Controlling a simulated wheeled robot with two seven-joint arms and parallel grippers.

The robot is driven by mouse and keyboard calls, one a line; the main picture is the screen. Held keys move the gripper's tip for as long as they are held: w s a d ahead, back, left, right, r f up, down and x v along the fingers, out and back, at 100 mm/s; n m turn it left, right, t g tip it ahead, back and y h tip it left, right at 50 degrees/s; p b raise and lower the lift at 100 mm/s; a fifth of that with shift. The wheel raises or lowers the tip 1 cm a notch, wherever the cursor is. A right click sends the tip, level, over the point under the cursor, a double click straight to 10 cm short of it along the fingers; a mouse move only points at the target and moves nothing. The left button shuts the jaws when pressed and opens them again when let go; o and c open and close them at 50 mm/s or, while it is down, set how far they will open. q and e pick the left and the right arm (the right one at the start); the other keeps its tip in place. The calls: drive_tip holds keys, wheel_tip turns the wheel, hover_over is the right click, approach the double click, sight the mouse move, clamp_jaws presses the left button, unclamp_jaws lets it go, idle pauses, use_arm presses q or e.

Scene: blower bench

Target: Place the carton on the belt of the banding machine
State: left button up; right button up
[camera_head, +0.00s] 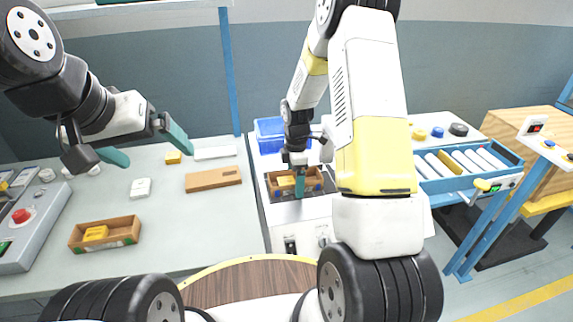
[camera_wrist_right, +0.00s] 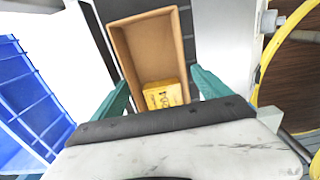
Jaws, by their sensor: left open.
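A brown open carton (camera_head: 314,184) with a yellow block (camera_head: 286,181) in it is over the dark belt strip of the white banding machine (camera_head: 303,228). I cannot tell if its bottom rests on the belt. My right gripper (camera_head: 298,186) points down at this carton, one teal finger in front of its near wall. My left gripper (camera_head: 146,148) is open and empty above the table.
A second carton (camera_head: 126,230) with a yellow block stands on the grey table (camera_head: 190,240). A brown board (camera_head: 213,179), a white box (camera_head: 141,188) and a control panel (camera_head: 30,225) are also there. A blue crate (camera_head: 268,131) stands behind the machine. A roller conveyor (camera_head: 465,160) is at right.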

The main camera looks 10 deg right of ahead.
wheel_tip(320, 180, up, 13)
drive_tip(key=s+r+m+t, duration=0.3)
drive_tip(key=s+r+m, duration=0.6)
drive_tip(key=r, duration=0.4)
drive_tip(key=s+a+r+m+t+y, duration=0.1)
drive_tip(key=s+r+m, duration=0.2)
drive_tip(key=s, duration=0.4)
drive_tip(key=s+a+r+m+t+y, duration=0.1)
drive_tip(key=s+r+m+t, duration=0.1)
drive_tip(key=s+m, duration=0.3)
drive_tip(key=s, duration=0.3)
drive_tip(key=shift+s+r+m, duration=0.15)
drive_tip(key=shift+r+m, duration=0.25)
